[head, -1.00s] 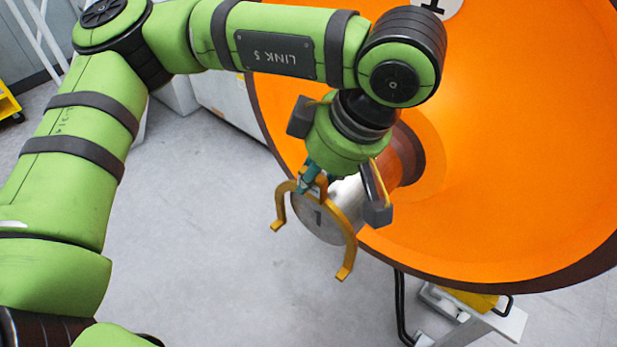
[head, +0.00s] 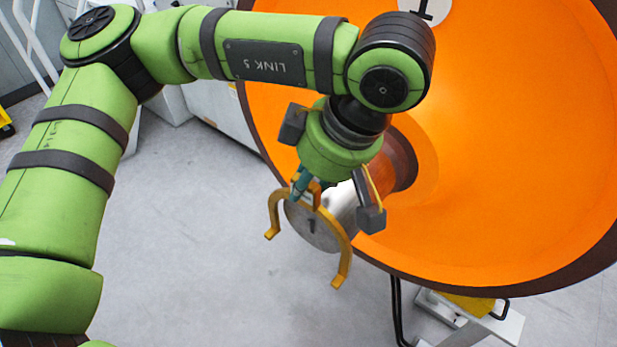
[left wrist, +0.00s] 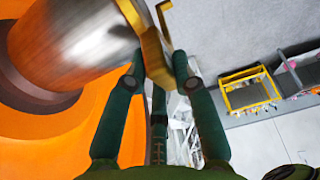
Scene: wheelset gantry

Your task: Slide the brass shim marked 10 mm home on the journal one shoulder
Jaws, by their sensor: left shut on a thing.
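The brass shim (head: 346,250) is a golden horseshoe with two legs ending in bent feet. My left gripper (head: 304,188) is shut on its top, and the legs hang down with the opening at the bottom. The bright steel journal (head: 343,203) sticks out of the orange wheel; its end face carries a 1. The shim frames this face in the head view. In the left wrist view the shim (left wrist: 155,52), between the fingers (left wrist: 158,72), lies at the journal's (left wrist: 75,45) outer end. I cannot tell whether they touch. No 10 mm mark is readable. My right gripper is out of view.
The orange wheel (head: 510,150) fills the right side behind my wrist, with a dark rim. A pale stand with a yellow block (head: 468,302) is below it. Grey floor (head: 200,230) is clear at left and below. A yellow-framed rack (left wrist: 248,90) stands farther off.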

